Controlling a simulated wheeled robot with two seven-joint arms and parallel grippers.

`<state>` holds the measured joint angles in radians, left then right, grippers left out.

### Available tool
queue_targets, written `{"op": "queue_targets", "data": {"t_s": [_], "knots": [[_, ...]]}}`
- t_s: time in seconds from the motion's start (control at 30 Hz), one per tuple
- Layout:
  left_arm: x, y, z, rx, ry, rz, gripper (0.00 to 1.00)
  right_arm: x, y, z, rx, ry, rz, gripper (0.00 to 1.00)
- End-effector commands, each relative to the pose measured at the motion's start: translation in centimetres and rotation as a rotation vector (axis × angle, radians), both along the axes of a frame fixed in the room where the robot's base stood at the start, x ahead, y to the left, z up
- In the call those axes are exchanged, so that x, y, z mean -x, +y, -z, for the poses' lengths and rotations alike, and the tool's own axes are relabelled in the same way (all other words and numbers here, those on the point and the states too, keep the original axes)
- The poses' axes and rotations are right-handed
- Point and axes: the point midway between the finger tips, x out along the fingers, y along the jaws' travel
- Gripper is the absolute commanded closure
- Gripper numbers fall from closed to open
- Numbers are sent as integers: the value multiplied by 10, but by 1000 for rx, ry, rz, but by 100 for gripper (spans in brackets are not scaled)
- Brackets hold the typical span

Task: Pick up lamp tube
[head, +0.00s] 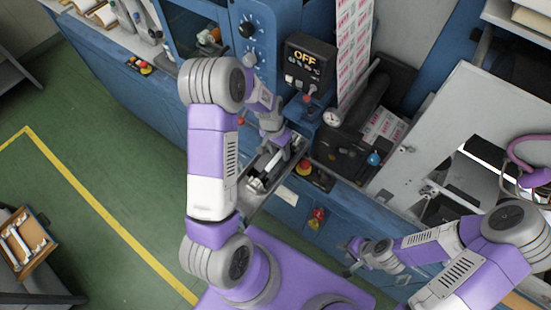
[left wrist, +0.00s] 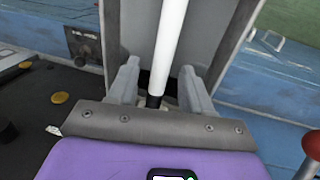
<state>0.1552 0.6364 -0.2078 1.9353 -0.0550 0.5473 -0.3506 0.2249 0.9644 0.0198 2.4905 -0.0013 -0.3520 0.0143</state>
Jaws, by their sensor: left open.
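The lamp tube (left wrist: 172,40) is a white rod with a black end, lying in a grey metal tray (left wrist: 135,25) in the left wrist view. My left gripper (left wrist: 160,88) is open, with one finger on each side of the tube near its black end. Whether the fingers touch it cannot be told. In the head view my left gripper (head: 275,150) reaches down over the tray (head: 248,205), partly hiding the tube. My right gripper (head: 354,257) is low at the right, near the blue machine front; its jaw opening is too small to tell.
A control box (head: 309,62) reading OFF and a dark machine block (head: 340,150) stand close to the tray. A red knob (head: 317,214) is on the blue front. A wooden box (head: 38,262) holding white pieces is at lower left.

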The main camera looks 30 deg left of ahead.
Motion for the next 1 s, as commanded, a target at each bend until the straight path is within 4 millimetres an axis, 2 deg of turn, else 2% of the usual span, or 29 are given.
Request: {"op": "queue_targets", "data": {"t_s": [0.17,0.4,0.5,0.83,1.0], "knots": [[0,0,0,0,-1,0,52,0,0,0,0,0,0,62],[0,0,-1,0,-1,0,89,0,0,0,0,0,0,62],[0,0,-1,0,-1,0,100,0,0,0,0,0,0,62],[-1,0,-3,0,-1,0,100,0,0,-2,0,0,0,62],[-1,-1,-16,0,-2,2,100,0,0,-11,0,0,0,62]]}}
